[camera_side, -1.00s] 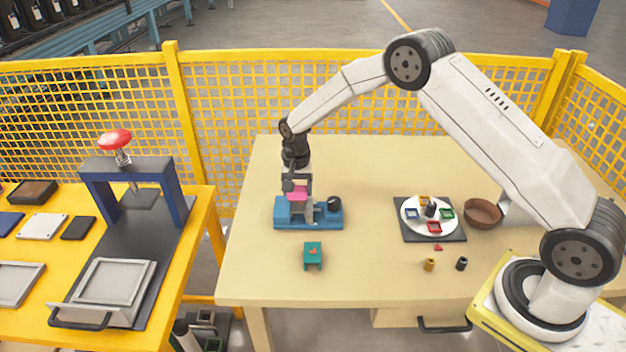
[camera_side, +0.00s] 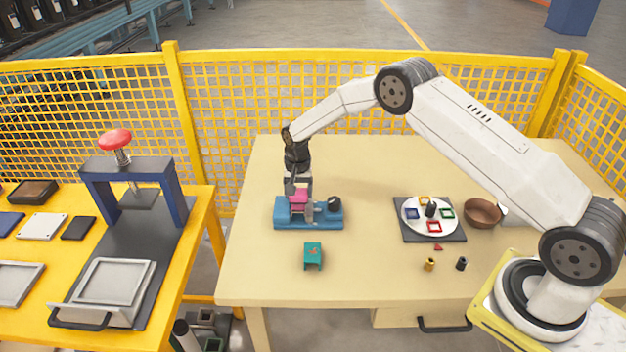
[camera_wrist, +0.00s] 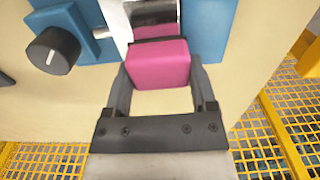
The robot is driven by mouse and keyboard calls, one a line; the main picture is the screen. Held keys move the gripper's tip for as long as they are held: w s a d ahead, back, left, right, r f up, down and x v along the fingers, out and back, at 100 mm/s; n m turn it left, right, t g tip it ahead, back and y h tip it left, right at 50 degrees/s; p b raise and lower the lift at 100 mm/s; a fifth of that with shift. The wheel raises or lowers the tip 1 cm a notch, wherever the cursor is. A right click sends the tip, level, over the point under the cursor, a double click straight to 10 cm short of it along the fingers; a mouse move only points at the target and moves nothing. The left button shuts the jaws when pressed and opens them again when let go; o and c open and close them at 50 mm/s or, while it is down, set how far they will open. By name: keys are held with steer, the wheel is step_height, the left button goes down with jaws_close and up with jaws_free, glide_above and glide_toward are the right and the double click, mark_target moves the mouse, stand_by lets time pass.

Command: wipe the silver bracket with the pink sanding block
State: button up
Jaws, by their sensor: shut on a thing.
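The pink sanding block (camera_side: 299,196) is between the fingers of my gripper (camera_side: 300,200), which is shut on it. In the wrist view the pink block (camera_wrist: 159,63) fills the space between the two grey fingers of my gripper (camera_wrist: 158,84). The silver bracket (camera_wrist: 152,14) shows just beyond the block, on the blue fixture (camera_wrist: 202,30); its shiny face mirrors some pink. The block's far edge is very close to the bracket; I cannot tell if they touch. In the side view my gripper and the block hide most of the bracket on the blue fixture (camera_side: 330,218).
A black knob (camera_side: 334,202) stands on the fixture's right side. A teal block (camera_side: 313,254) sits in front. A white turntable (camera_side: 419,224) with small coloured frames and a brown bowl (camera_side: 483,212) stand to the right. Bare table lies between.

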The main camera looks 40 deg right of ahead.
mark_target(298, 209)
steer(key=shift+s+a, duration=1.5)
step_height(298, 209, up, 8)
steer(key=shift+d, duration=0.1)
